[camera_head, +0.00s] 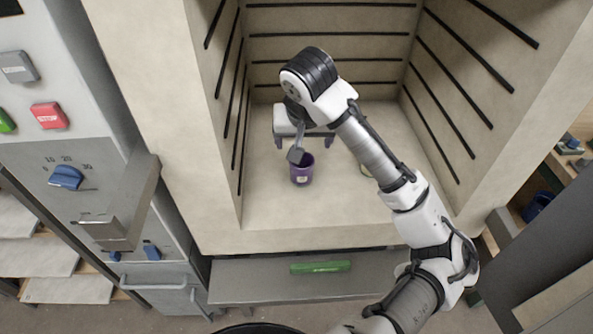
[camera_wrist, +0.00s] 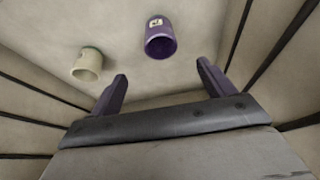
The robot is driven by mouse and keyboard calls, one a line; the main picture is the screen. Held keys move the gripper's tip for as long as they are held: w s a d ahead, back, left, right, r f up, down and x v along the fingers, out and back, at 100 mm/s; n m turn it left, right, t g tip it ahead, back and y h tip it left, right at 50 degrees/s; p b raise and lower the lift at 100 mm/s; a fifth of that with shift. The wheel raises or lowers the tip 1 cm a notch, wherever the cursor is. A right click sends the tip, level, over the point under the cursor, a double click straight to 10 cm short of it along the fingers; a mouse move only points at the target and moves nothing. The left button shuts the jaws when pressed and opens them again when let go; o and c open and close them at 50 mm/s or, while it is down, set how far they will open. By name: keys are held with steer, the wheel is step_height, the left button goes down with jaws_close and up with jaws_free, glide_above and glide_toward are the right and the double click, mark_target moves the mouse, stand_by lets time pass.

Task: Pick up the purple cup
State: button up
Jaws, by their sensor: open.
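The purple cup (camera_head: 302,174) stands on the floor of a pale, box-like chamber, with a light label on its side. It also shows in the wrist view (camera_wrist: 158,32), ahead of and between the two fingers. My gripper (camera_head: 304,144) is open, with its fingers spread apart, and appears just behind and above the cup in the head view. In the wrist view my gripper (camera_wrist: 162,77) has nothing between its fingers, and the cup looks clear of both. A dark part of my wrist overlaps the cup's upper left edge in the head view.
A cream cup (camera_wrist: 88,64) stands beside the purple one; in the head view my arm mostly hides it. Chamber walls (camera_head: 455,110) with dark slots enclose the sides and back. A green object (camera_head: 320,267) lies on the grey front ledge (camera_head: 240,280). A control panel (camera_head: 75,200) is at left.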

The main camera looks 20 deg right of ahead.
glide_toward(302, 164)
steer(key=shift+s+a+f+b, duration=0.15)
steer(key=shift+f+b, duration=0.25)
steer(key=shift+f, duration=0.6)
steer(key=shift+p+x, duration=0.45)
steer(key=shift+x, duration=2.25)
steer(key=shift+s, duration=0.1)
steer(key=shift+c, duration=0.2)
steer(key=c, duration=1.1)
steer(key=shift+r, duration=0.1)
